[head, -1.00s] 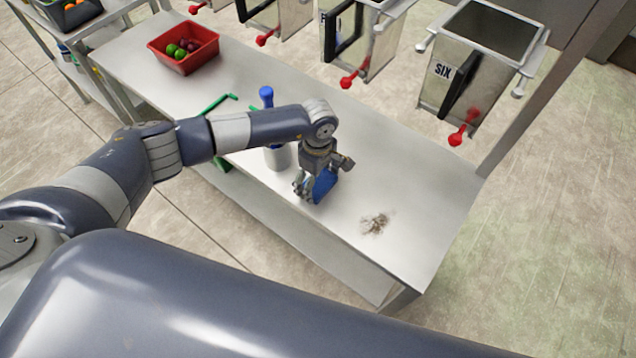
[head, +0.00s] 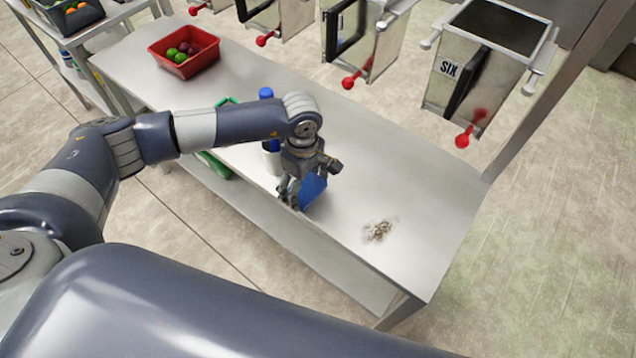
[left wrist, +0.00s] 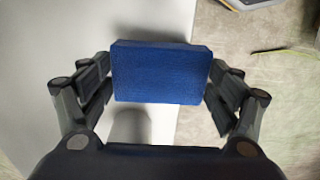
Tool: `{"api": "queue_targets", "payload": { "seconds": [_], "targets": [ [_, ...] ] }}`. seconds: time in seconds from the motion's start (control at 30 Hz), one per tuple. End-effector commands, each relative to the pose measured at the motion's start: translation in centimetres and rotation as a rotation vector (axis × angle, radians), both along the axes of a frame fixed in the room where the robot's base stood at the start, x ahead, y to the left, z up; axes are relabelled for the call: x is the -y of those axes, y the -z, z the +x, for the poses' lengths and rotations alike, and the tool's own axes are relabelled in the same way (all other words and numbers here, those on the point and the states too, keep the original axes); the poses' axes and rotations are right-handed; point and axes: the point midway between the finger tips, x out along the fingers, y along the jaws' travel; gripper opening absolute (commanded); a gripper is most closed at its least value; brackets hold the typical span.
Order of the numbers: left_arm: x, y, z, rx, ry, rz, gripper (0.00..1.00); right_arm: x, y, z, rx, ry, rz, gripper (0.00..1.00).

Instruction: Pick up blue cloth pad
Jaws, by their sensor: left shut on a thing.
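The blue cloth pad (head: 312,188) is between the fingers of my left gripper (head: 302,192) near the front edge of the metal table. In the left wrist view the pad (left wrist: 161,72) is a blue block spanning the gap between the two fingers of my left gripper (left wrist: 160,85), which are shut on it. A shadow shows on the table below the pad in that view. In the head view the gripper hides part of the pad. My right gripper is not in view.
A blue-capped bottle (head: 267,150) stands just behind my left gripper. A dirt patch (head: 380,231) lies to the right on the metal table (head: 420,200). A red bin (head: 184,52) with fruit is at the far left. Metal containers with red-knobbed handles hang at the back.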

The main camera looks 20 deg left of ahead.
Motion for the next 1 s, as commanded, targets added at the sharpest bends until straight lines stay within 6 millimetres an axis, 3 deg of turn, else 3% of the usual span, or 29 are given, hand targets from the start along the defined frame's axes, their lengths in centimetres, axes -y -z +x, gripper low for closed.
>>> {"api": "queue_targets", "payload": {
  "seconds": [0.3, 0.5, 0.83, 1.0],
  "targets": [
    [-4.4, -0.3, -6.3, -0.001, 0.0, 0.001, 0.64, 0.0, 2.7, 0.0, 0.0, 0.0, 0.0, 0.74],
    [-6.0, -0.8, -8.7, -0.001, -0.002, 0.001, 0.64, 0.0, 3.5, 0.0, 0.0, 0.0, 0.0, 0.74],
    [-6.6, -1.2, -9.7, 0.0, 0.008, -0.001, 0.64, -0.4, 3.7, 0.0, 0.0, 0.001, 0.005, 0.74],
    [-5.7, -3.0, -9.3, 0.004, 0.145, -0.011, 0.64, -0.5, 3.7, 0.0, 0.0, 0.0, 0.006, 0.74]
  ]
}}
